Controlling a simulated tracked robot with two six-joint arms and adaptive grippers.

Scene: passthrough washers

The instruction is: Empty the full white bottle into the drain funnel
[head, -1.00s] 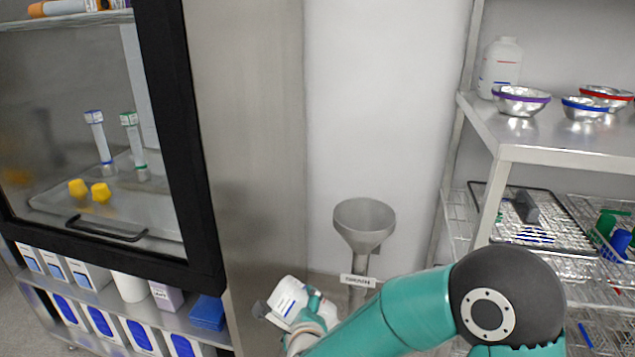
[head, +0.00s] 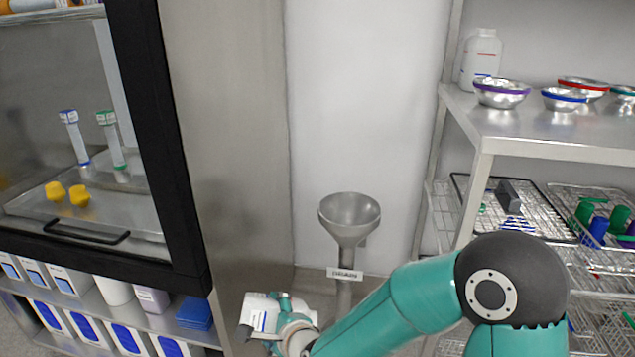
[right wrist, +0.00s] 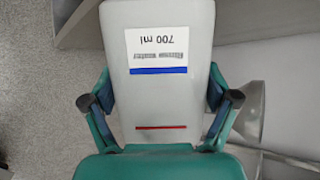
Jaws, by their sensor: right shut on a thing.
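My right gripper (head: 284,318) is shut on a white bottle (head: 258,312) at the bottom of the head view, left of and below the drain funnel. In the right wrist view the bottle (right wrist: 158,105) fills the middle between both fingers, with a "700 ml" label, a blue line and a red line. The grey metal drain funnel (head: 350,222) stands on a pipe with a small label plate, its wide mouth facing up. The funnel and bottle are apart. The bottle's mouth and fill level cannot be made out. My left gripper is not in view.
A white bottle (head: 482,62) and several metal bowls (head: 501,94) stand on the steel shelf (head: 540,143) at right, above wire baskets (head: 520,210). A glass-fronted cabinet (head: 175,150) stands at left, with boxes below. The wall behind the funnel is clear.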

